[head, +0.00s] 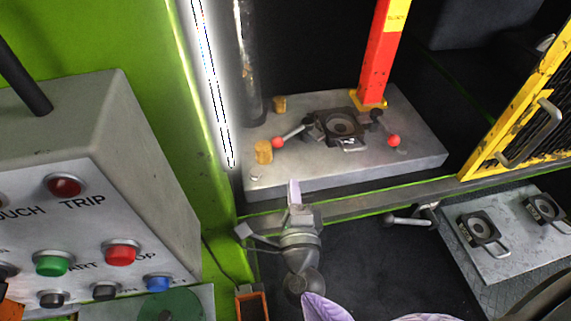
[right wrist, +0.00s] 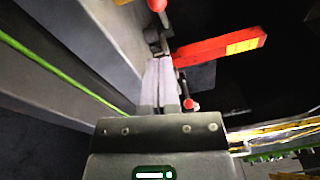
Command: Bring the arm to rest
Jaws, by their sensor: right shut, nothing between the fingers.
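My right gripper (head: 294,183) points up the picture in the head view, just in front of the near edge of the grey press bed (head: 415,150). Its pale lavender fingers are together and empty. In the right wrist view the two fingers of my right gripper (right wrist: 159,66) lie side by side with nothing between them. A red post and a red ball handle show close beyond the fingertips there; whether anything touches them I cannot tell. My left gripper is not in view.
A dark die (head: 341,126) with red ball handles (head: 393,140) sits on the bed beside a red and yellow post (head: 380,55). A control box (head: 150,150) stands left, a yellow mesh guard (head: 520,110) right. A side plate (head: 500,262) holds two dies.

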